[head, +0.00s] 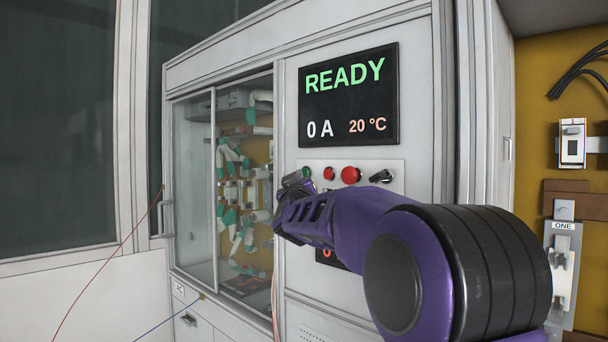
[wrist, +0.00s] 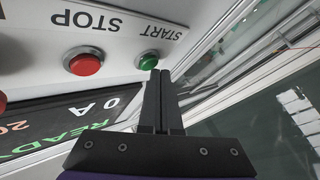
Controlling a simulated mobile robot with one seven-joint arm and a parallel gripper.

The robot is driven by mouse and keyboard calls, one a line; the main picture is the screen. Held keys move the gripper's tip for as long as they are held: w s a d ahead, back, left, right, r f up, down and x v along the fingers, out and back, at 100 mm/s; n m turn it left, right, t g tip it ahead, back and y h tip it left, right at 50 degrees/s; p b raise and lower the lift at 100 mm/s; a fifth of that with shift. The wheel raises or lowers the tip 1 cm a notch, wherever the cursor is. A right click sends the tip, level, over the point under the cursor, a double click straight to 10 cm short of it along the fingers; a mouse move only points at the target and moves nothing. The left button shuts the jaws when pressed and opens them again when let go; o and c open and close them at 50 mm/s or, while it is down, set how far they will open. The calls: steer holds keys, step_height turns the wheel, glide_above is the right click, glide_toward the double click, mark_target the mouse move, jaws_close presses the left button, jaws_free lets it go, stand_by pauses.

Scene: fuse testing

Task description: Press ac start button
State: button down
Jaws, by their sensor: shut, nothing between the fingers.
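The green START button (wrist: 148,60) is on the white control panel, its label upside down in the wrist view. In the head view the green button (head: 306,172) shows just past my gripper (head: 294,180), which partly covers that corner of the panel. My gripper is shut and empty. In the wrist view the fingertips of my gripper (wrist: 165,75) lie right beside the green button's edge; I cannot tell whether they touch it. The red STOP button (wrist: 84,61) sits beside it, and the same red button (head: 328,174) shows in the head view.
A larger red button (head: 350,175) and a black rotary switch (head: 382,176) are farther right on the panel. The display (head: 348,95) above reads READY, 0 A, 20 °C. A glass-doored cabinet (head: 195,190) is at left. A fuse holder marked ONE (head: 560,280) is at right.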

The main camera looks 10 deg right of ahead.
steer(key=shift+w+d, duration=0.2)
steer(key=shift+d, duration=0.2)
stand_by(0.5)
stand_by(0.3)
steer(key=shift+s+a, duration=0.45)
steer(key=shift+a, duration=0.25)
steer(key=s+a, duration=0.1)
steer(key=a, duration=0.1)
steer(key=s+a, duration=0.1)
steer(key=a, duration=0.1)
steer(key=shift+s+p, duration=0.4)
steer(key=shift+a, duration=0.15)
